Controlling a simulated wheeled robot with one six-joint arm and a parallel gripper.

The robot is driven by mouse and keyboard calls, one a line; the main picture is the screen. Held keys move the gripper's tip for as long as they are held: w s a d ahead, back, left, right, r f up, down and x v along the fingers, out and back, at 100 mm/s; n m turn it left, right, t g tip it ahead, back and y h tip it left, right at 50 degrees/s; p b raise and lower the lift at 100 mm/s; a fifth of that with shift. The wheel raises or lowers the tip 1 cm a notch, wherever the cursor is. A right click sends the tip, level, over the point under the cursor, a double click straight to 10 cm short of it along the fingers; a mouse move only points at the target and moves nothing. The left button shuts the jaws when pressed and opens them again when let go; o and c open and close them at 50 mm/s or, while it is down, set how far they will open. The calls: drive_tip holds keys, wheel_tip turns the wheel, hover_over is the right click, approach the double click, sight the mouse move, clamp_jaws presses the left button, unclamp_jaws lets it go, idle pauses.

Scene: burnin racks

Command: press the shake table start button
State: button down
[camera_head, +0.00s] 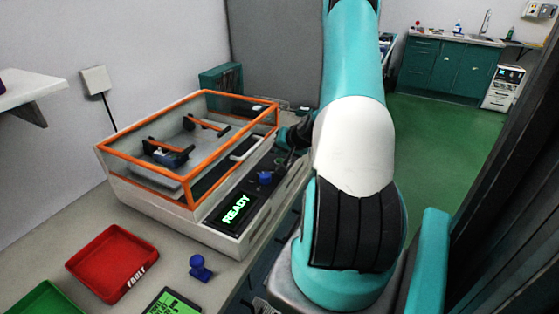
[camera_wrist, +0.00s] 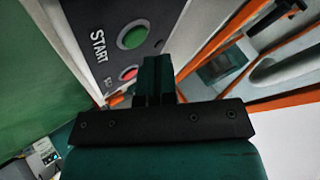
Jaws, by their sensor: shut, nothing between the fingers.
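The shake table (camera_head: 150,198) is a white machine on the bench with an orange-framed clear lid, which looks closed. Its front panel has a display (camera_head: 236,209) reading READY. In the wrist view the round green start button (camera_wrist: 133,36) sits beside the word START, with a smaller red button (camera_wrist: 129,74) near it. My gripper (camera_wrist: 155,62) is shut and empty. In the wrist view its fingertips are just below and right of the green button, close to the red one. I cannot tell whether they touch the panel. In the head view my arm hides the buttons.
A blue knob (camera_head: 265,178) stands on the panel beside the display. A red FAULT tray (camera_head: 112,262), a green tray (camera_head: 46,300) and a blue knobbed object (camera_head: 200,268) are on the bench. The orange lid frame (camera_wrist: 222,40) is close to my gripper.

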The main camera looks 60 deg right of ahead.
sight(282, 160)
drive_tip(key=shift+f+b, duration=0.45)
drive_tip(key=shift+b, duration=0.05)
drive_tip(key=shift+f+b, duration=0.4)
idle(0.7)
idle(0.3)
drive_tip(key=shift+r+p, duration=0.55)
drive_tip(key=shift+r, duration=0.3)
drive_tip(key=shift+r+p, duration=1.8)
drive_tip(key=shift+r, duration=0.75)
